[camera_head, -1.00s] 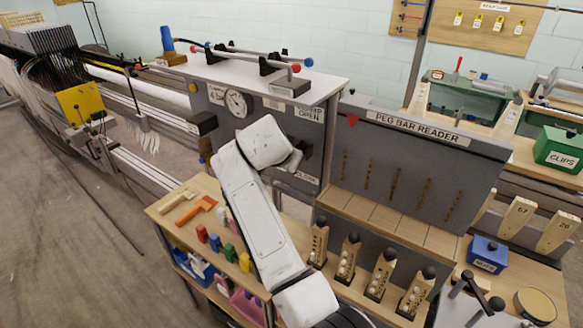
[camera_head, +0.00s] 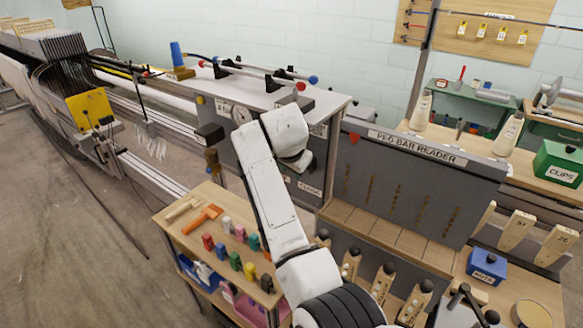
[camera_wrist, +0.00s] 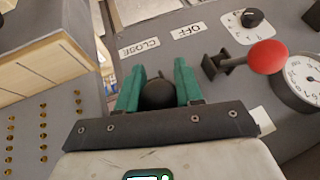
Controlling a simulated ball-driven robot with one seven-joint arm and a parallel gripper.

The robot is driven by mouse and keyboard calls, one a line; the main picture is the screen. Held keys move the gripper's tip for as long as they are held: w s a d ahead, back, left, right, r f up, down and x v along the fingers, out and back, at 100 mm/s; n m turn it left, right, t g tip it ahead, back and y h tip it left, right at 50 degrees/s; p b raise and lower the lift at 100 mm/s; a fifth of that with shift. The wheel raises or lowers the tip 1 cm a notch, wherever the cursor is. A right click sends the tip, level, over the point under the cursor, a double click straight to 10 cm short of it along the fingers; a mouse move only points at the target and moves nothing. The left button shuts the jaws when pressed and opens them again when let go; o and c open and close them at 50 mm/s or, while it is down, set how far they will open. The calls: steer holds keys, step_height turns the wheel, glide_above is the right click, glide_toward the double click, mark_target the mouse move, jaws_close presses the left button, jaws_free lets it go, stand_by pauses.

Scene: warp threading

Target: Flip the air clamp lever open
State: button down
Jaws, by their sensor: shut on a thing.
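In the wrist view the two green fingers of my gripper (camera_wrist: 160,84) are closed around a round black knob (camera_wrist: 158,96), which sits between them. The knob appears to be the end of the air clamp lever; its shaft is hidden. It is in front of a grey panel (camera_wrist: 228,92) with a CLOSE label (camera_wrist: 139,47) and an OFF label (camera_wrist: 187,33) beyond the fingertips. In the head view my white arm covers the gripper, the knob and much of the panel. A CLOSE label (camera_head: 308,188) shows low on the panel, right of my wrist.
A red-knobbed lever (camera_wrist: 268,57), a pressure gauge (camera_wrist: 303,80) and a black dial (camera_wrist: 252,17) are right of the gripper. The peg bar reader (camera_head: 400,185) stands right of my arm. A wooden cart (camera_head: 185,228) with coloured pieces stands left and below.

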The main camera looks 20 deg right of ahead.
steer(key=c, duration=0.8)
jaws_free()
steer(key=shift+d+r, duration=0.1)
steer(key=shift+o, duration=0.2)
steer(key=shift+r, duration=0.1)
steer(key=b+v, duration=0.2)
steer(key=v, duration=0.8)
steer(key=shift+s+r, duration=0.2)
